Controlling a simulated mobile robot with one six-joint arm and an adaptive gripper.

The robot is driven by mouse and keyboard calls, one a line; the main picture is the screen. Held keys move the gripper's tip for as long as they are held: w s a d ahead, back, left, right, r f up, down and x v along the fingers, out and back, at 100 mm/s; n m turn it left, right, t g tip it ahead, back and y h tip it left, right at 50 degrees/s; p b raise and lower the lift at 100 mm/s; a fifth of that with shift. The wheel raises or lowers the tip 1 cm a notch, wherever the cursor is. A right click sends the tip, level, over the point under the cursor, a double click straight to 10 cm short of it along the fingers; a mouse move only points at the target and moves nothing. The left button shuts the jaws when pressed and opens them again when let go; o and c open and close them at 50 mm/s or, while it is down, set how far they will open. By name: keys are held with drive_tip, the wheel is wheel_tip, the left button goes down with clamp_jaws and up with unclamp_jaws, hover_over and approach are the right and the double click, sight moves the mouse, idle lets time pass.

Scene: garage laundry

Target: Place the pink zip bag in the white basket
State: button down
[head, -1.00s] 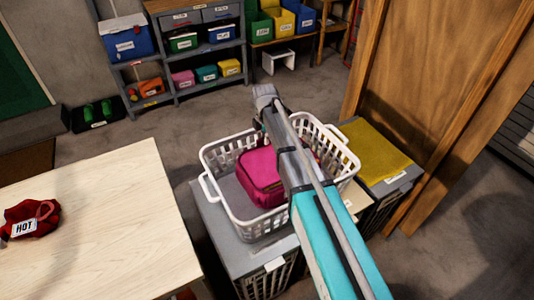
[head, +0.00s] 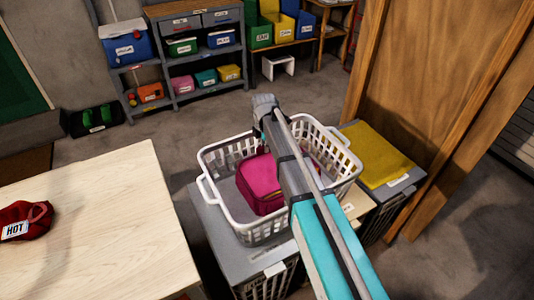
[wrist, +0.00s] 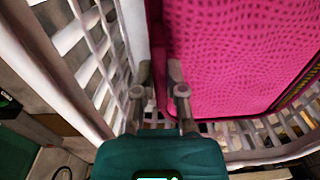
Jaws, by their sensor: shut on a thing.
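The pink zip bag (head: 260,184) is inside the white basket (head: 232,223), in its left and middle part, below the rim. Whether it rests on the basket floor I cannot tell. My gripper (wrist: 160,72) is shut on an edge of the bag, which also fills the upper right of the wrist view (wrist: 235,55). The basket's slatted wall (wrist: 75,65) is close to the left of my fingers. In the head view my own arm hides the gripper and part of the basket's right side.
The basket stands on a grey hamper (head: 222,238). A hamper with a yellow cloth (head: 375,155) is to its right, near a wooden door (head: 420,80). A pale table (head: 110,215) with a red "HOT" bag (head: 25,221) is at left. Shelves (head: 200,60) stand behind.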

drive_tip(key=shift+f+b, duration=0.6)
drive_tip(key=shift+f, duration=0.3)
drive_tip(key=c, duration=0.7)
unclamp_jaws()
drive_tip(key=shift+f, duration=0.1)
wheel_tip(320, 180, up, 12)
drive_tip(key=p, duration=1.2)
drive_tip(key=shift+w, duration=0.1)
